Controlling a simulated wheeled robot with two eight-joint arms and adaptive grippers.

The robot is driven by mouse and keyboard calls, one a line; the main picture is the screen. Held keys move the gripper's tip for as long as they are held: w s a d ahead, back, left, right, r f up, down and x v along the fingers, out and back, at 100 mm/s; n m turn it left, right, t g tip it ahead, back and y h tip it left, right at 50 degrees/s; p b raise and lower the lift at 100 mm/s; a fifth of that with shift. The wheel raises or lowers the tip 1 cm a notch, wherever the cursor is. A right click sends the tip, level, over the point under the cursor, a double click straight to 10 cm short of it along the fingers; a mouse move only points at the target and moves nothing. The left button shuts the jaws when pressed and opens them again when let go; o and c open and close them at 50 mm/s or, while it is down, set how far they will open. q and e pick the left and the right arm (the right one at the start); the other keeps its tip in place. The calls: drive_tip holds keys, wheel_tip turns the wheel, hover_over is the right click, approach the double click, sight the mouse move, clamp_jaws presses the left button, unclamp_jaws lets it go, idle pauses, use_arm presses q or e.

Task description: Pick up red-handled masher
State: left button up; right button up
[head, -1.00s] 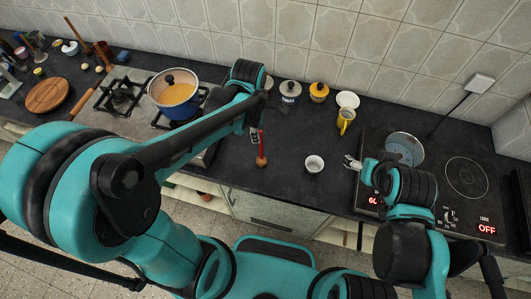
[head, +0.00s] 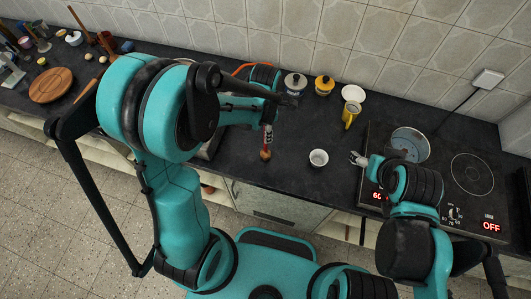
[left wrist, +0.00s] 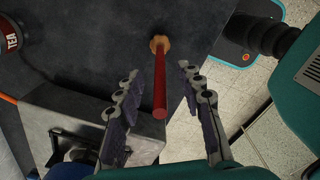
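The red-handled masher (head: 265,154) stands upright on the dark counter, its tan base down. In the left wrist view its red handle (left wrist: 160,85) points up towards the camera. My left gripper (head: 268,132) is at the handle in the head view and partly hides it. In the left wrist view the left gripper (left wrist: 158,72) is open, with one finger on each side of the handle and a gap to both. My right gripper (head: 358,159) is beside the cooktop, away from the masher; its finger opening is too small to judge.
A white cup (head: 318,158) stands right of the masher. The counter's front edge is close to the masher.

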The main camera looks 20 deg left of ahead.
use_arm(q)
wheel_tip(320, 180, down, 2)
drive_tip(key=shift+c, duration=0.3)
clamp_jaws()
